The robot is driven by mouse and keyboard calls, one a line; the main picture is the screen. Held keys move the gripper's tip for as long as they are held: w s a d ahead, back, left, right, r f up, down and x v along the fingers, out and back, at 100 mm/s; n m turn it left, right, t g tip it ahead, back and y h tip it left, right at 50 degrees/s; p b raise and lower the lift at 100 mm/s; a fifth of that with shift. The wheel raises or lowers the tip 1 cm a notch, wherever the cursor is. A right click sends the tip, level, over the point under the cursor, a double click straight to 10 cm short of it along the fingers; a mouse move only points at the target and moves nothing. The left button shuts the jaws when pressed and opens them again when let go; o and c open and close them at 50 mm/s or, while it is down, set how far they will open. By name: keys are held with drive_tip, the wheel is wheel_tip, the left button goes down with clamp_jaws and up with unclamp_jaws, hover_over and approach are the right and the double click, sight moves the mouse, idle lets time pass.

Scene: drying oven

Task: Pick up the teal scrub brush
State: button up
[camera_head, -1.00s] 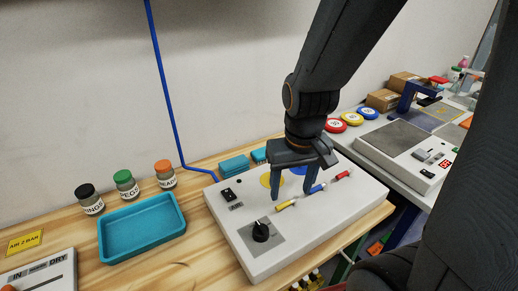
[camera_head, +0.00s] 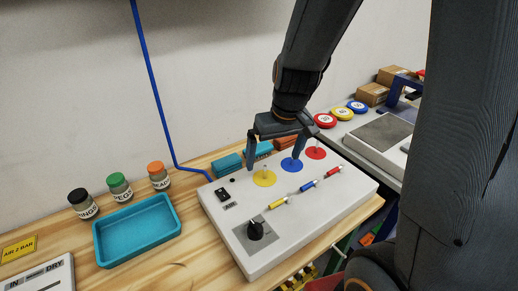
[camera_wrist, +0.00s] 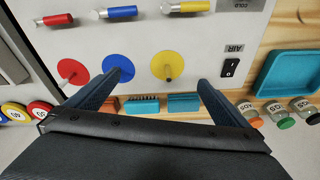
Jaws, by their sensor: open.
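The teal scrub brush (camera_wrist: 142,105), with a row of dark bristles, lies behind the white panel box in the wrist view. In the head view the teal brush (camera_head: 258,151) is partly hidden behind my gripper (camera_head: 277,162). A plain teal block (camera_wrist: 184,102) sits on one side of it and an orange-brown block (camera_wrist: 107,105) on the other. My gripper is open and empty, fingers apart over the rear of the panel. In the wrist view the brush shows between the fingers (camera_wrist: 163,78), apart from both.
The white panel box (camera_head: 310,218) carries a black knob (camera_head: 255,230), small coloured cylinders and yellow, blue and red discs with upright pins. A teal tray (camera_head: 137,228) and several jars stand left. A blue hose (camera_head: 155,90) runs down behind. The wall is close at the back.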

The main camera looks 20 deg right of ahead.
drive_tip(key=w+n+p, duration=0.1)
drive_tip(key=w, duration=0.5)
drive_tip(key=n+t+b, duration=0.1)
drive_tip(key=t+b, duration=0.1)
drive_tip(key=b, duration=0.1)
approach(258, 147)
wheel_tip(258, 147, down, 2)
drive_tip(key=shift+w+a+f+y, duration=0.25)
drive_tip(key=shift+w+f+y, duration=0.05)
drive_tip(key=shift+w+f, duration=0.35)
drive_tip(key=shift+d+p+x, duration=0.15)
drive_tip(key=shift+p+x, duration=0.05)
drive_tip(key=shift+x, duration=1.4)
drive_tip(key=shift+d+p+x, duration=0.15)
drive_tip(key=shift+p+x, duration=0.05)
drive_tip(key=shift+x, duration=1.45)
drive_tip(key=c, duration=1)
